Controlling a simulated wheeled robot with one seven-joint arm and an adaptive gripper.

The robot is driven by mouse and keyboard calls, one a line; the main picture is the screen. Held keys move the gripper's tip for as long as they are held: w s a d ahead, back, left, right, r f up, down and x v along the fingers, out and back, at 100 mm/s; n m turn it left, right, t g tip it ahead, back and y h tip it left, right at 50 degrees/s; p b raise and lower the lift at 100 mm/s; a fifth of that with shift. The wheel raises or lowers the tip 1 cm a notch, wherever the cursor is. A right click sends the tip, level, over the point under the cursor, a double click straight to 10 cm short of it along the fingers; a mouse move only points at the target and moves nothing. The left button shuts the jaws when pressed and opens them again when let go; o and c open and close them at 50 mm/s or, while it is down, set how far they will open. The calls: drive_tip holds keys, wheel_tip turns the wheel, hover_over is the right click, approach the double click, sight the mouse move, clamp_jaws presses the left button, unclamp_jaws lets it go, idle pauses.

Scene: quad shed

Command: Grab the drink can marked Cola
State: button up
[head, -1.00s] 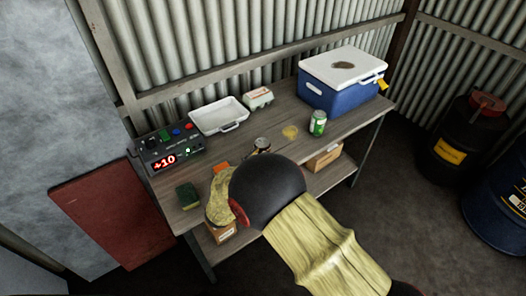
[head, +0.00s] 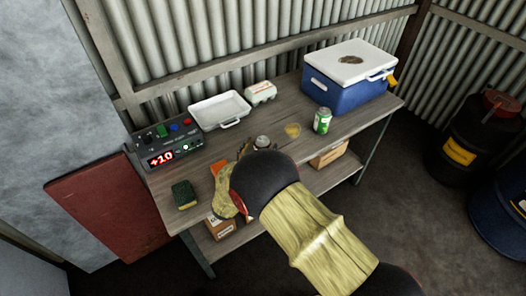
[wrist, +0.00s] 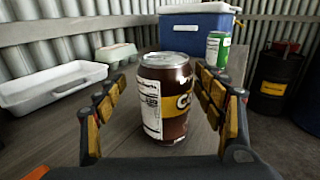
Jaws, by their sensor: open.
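A brown can (wrist: 168,97) with a yellow band and a partly visible label starting with "C" stands upright on the workbench, in the middle of the wrist view. In the head view only its silver top (head: 262,142) shows; my arm hides the rest. My gripper (wrist: 160,100) is open, with one finger to the left and one to the right of the brown can. I cannot tell whether either finger touches it. A green can (head: 322,120) stands upright farther right on the bench, near the cooler; it also shows in the wrist view (wrist: 217,48).
On the bench (head: 290,110) are a white tray (head: 219,110), an egg carton (head: 261,92), a blue cooler (head: 345,90), a control box (head: 170,145) and a sponge (head: 184,194). Dark drums (head: 470,140) stand on the floor at right.

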drive_tip(key=x, duration=0.1)
drive_tip(key=b+x, duration=0.1)
drive_tip(key=x, duration=0.1)
drive_tip(key=b+x, duration=0.1)
drive_tip(key=x, duration=0.1)
drive_tip(key=shift+d+f, duration=0.25)
drive_tip(key=shift+d, duration=0.1)
drive_tip(key=c, duration=1.8)
drive_tip(key=shift+r, duration=0.1)
